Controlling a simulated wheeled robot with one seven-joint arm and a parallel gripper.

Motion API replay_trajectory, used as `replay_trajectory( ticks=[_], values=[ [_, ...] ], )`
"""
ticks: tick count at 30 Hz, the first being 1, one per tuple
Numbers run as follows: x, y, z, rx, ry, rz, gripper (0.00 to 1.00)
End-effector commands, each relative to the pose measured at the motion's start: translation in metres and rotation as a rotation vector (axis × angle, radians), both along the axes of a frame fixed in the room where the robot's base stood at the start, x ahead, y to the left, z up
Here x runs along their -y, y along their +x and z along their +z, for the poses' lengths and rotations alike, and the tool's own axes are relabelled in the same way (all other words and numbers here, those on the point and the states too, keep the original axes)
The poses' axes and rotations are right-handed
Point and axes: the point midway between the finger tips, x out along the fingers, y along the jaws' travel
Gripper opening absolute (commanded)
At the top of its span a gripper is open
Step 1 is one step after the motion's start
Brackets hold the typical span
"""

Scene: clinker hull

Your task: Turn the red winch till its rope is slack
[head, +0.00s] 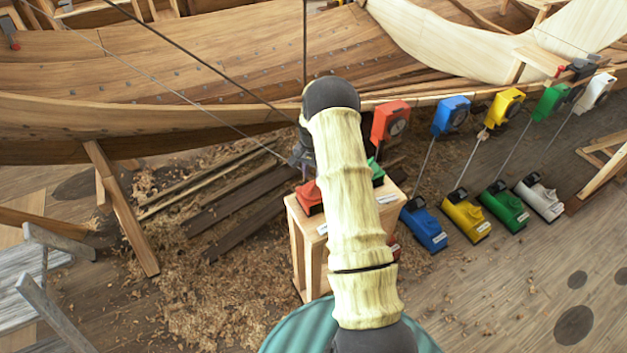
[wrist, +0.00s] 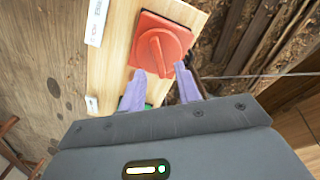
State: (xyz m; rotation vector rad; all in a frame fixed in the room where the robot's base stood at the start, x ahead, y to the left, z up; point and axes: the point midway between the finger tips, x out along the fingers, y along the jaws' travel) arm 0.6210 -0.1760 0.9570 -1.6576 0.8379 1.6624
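A red square unit (head: 310,197) with a round turning knob sits on top of the small wooden stand; its knob (wrist: 161,51) shows large in the wrist view. My gripper (wrist: 160,72) is open, its two purple fingers pointing at the knob's near end, one on each side; I cannot tell whether they touch it. In the head view my arm hides most of the gripper. A red floor device (head: 396,248) shows only as a sliver behind my arm. A red box (head: 390,122) hangs at the hull edge. Any rope between those two is hidden.
A green unit (head: 377,172) shares the wooden stand (head: 295,225). Blue (head: 424,226), yellow (head: 465,217), green (head: 504,206) and white (head: 540,197) devices stand on the floor at right, with lines rising to matching boxes. The wooden hull (head: 200,75) spans the back.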

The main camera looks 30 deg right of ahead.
Motion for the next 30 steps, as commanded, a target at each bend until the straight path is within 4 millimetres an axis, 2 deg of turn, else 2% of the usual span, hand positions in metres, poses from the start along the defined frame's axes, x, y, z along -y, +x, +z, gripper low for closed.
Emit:
replay_trajectory(
  ticks=[3,9,13,20,21,26,30],
  values=[
    [0.002,-0.001,-0.018,-0.003,0.0,-0.004,0.33],
    [0.004,-0.001,-0.043,-0.001,-0.001,-0.006,0.33],
    [0.004,-0.001,-0.05,0.001,-0.002,-0.006,0.33],
    [0.004,0.0,-0.051,0.002,-0.001,-0.005,0.33],
    [0.004,-0.001,-0.051,0.001,-0.002,-0.005,0.31],
    [0.004,-0.001,-0.051,0.001,-0.002,-0.005,0.0],
    [0.004,-0.001,-0.05,0.001,-0.001,-0.005,0.0]
  ],
)
